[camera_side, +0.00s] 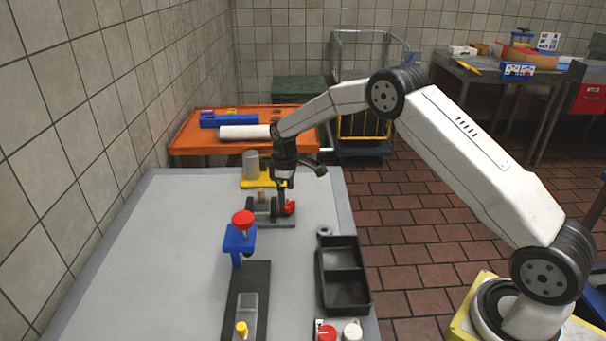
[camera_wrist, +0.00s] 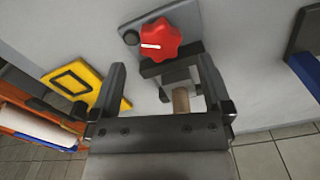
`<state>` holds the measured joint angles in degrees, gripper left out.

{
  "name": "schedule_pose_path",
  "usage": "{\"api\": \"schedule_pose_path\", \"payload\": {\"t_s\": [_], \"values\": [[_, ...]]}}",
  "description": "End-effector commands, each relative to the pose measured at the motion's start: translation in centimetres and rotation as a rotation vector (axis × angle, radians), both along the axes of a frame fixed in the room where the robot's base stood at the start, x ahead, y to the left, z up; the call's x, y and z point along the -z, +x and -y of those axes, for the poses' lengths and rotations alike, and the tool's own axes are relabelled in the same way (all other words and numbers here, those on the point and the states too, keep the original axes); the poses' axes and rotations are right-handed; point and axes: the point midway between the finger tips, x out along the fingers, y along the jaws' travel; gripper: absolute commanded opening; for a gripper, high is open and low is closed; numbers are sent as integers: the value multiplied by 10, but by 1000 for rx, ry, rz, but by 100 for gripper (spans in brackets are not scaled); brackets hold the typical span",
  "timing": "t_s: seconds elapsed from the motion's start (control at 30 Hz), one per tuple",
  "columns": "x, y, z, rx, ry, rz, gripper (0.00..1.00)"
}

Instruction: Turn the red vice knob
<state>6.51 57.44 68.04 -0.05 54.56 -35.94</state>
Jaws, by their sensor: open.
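The red vice knob (camera_side: 289,208) sits at the right end of a small dark vice (camera_side: 262,211) on the far part of the grey table. In the wrist view the knob (camera_wrist: 160,40) is lobed, with a white mark, and lies just beyond my fingertips. My gripper (camera_side: 283,184) points down over the vice, close to the knob. In the wrist view my gripper (camera_wrist: 159,66) is open, its two fingers apart with nothing held. The grey vice jaws and a tan cylinder (camera_wrist: 180,100) show between the fingers. I cannot tell whether a finger touches the vice.
A blue press with a red top (camera_side: 243,218) stands nearer on the table. A black tray (camera_side: 343,274) lies at right, with a small ring (camera_side: 324,231) behind it. A yellow fixture with a grey cylinder (camera_side: 250,164) stands behind the vice. The table's left side is clear.

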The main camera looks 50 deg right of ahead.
Motion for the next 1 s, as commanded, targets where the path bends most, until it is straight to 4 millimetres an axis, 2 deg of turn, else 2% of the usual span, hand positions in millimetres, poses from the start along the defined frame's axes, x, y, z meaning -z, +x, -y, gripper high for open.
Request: {"api": "schedule_pose_path", "payload": {"t_s": [0.1, 0.3, 0.67, 0.7, 0.77, 0.9, 0.97, 1.0], "values": [[16, 0, 0, 0, 0, -1, 100], [32, 0, 0, 0, -1, 0, 100], [37, 0, 0, 0, 0, 1, 100], [37, 0, 0, 0, 0, 1, 94], [37, 0, 0, 0, 0, 1, 75], [37, 0, 0, 0, 0, 1, 30], [36, 0, 0, 0, 0, 1, 11], [36, 0, 0, 0, -1, 2, 7]]}}
